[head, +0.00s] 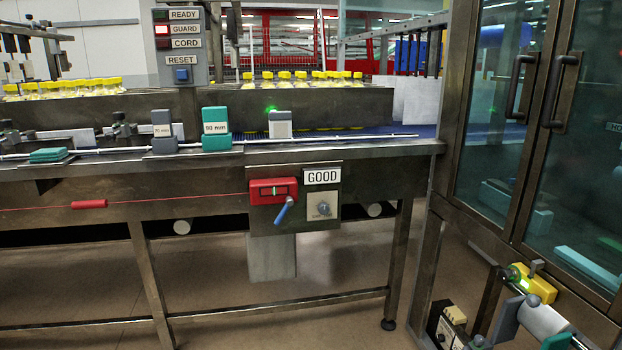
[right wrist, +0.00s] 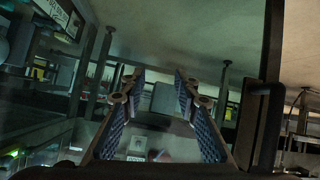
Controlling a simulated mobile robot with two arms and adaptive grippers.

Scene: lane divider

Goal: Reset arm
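A grey control panel (head: 181,46) at the upper left of the head view carries labels READY, GUARD, CORD and RESET. A blue button (head: 181,75) sits under the RESET label. A red box (head: 273,191) with a blue lever (head: 284,209) is mounted on the conveyor's front, and the lever slants down to the left. A red cord (head: 160,201) runs left from it. My right gripper (right wrist: 159,76) shows in the right wrist view with its two fingers apart and nothing visibly held between them. Neither gripper shows in the head view.
The conveyor (head: 90,185) carries yellow-capped bottles (head: 284,79), teal and grey blocks, and a long rod. A glass-doored cabinet (head: 496,120) stands at the right. The floor in front is open.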

